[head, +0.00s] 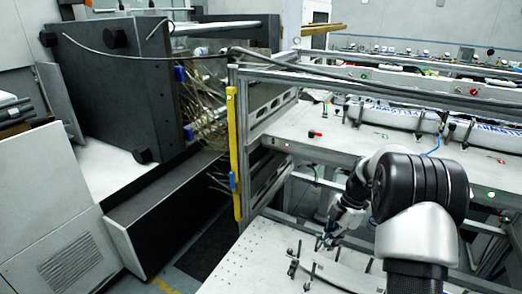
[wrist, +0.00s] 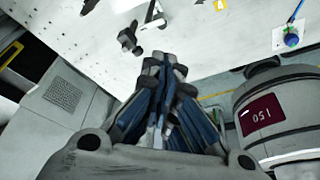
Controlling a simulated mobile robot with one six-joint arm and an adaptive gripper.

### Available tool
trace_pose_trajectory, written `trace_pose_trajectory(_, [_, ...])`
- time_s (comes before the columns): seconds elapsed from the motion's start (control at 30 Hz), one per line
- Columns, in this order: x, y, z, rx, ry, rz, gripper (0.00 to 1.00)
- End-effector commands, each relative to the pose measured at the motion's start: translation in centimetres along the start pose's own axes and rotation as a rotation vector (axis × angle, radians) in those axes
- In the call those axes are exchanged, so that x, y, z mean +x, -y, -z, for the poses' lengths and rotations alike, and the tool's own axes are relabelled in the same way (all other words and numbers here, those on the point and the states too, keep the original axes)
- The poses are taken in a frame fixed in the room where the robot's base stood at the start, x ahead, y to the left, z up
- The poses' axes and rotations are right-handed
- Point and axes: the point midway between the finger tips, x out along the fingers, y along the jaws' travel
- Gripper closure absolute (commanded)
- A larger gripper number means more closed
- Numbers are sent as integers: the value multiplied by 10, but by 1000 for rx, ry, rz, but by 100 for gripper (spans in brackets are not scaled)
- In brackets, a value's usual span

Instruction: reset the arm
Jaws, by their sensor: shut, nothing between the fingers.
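My gripper (head: 326,240) hangs low over the pale perforated table (head: 245,262) in the head view, at the end of my bent arm. In the wrist view my gripper (wrist: 164,60) has its dark fingers together, with nothing between them. Its tips point toward the white table top (wrist: 200,45). A small black clamp (wrist: 129,40) stands on the table just ahead and left of the tips. The exact gap between the fingertips and the table cannot be told.
Small black posts (head: 294,264) stand on the table close to my gripper. A yellow upright strip (head: 234,150) marks the metal frame's corner. A large dark machine (head: 110,85) stands at left. A raised white shelf (head: 350,150) with clamps lies behind my arm.

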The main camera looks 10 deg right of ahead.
Motion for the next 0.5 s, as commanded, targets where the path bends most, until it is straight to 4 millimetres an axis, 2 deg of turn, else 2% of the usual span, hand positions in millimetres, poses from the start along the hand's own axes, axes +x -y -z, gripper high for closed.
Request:
trace_pose_trajectory(0.13, [-31, 6, 30, 109, 43, -20, 100])
trace_pose_trajectory(0.23, [-62, 20, 65, 256, 89, -54, 100])
trace_pose_trajectory(0.37, [-96, 49, 112, 477, 139, -116, 100])
trace_pose_trajectory(0.5, [-122, 88, 158, 714, 168, -208, 100])
